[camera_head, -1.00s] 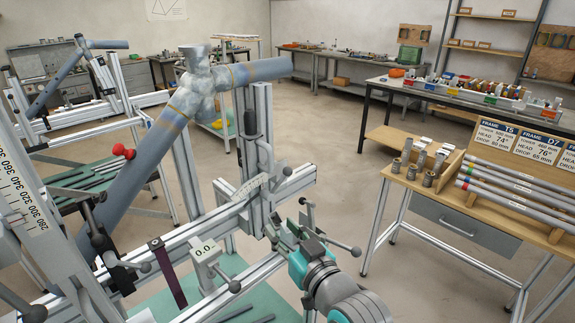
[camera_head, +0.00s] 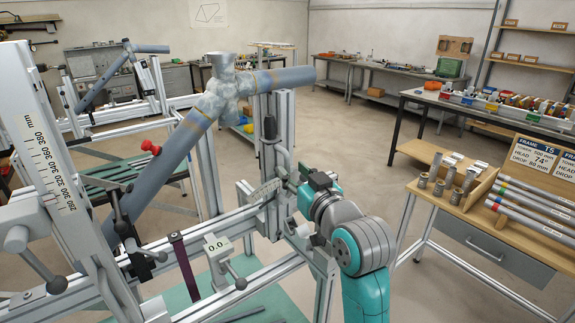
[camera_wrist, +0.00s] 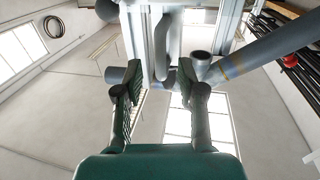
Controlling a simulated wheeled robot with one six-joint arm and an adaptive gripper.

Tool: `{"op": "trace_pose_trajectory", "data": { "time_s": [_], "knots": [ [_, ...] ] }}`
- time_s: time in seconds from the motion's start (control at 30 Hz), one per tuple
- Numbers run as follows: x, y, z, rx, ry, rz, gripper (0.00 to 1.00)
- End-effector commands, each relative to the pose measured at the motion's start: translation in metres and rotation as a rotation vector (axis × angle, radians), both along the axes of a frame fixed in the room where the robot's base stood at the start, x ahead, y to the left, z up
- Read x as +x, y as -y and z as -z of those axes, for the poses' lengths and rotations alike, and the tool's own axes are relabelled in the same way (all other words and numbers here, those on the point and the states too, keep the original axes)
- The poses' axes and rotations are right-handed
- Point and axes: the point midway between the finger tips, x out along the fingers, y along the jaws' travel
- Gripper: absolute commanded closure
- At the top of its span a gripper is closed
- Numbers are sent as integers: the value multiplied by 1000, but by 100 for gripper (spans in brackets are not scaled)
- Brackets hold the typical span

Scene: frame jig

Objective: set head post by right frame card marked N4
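The upright metal head post (camera_head: 284,125) stands on the frame jig. Contact cannot be told. No card marked N4 shows.
A wooden stand at right holds a card reading T5 (camera_head: 543,158), a partly cut-off card, several tubes (camera_head: 525,208) and metal cylinders (camera_head: 455,180). Open floor lies between jig and stand.

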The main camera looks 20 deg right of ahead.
Motion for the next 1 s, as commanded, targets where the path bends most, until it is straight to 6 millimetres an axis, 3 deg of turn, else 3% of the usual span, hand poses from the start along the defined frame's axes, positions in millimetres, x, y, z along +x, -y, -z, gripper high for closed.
{"op": "trace_pose_trajectory", "data": {
  "time_s": [0.1,0.3,0.67,0.83,1.0],
  "knots": [
    [19,-2,0,0,-1,-1,61],
    [37,-4,0,0,-1,0,61],
    [41,-5,0,0,0,0,61],
    [41,-5,0,0,0,0,100],
    [41,-5,0,0,0,0,100]
  ]
}}
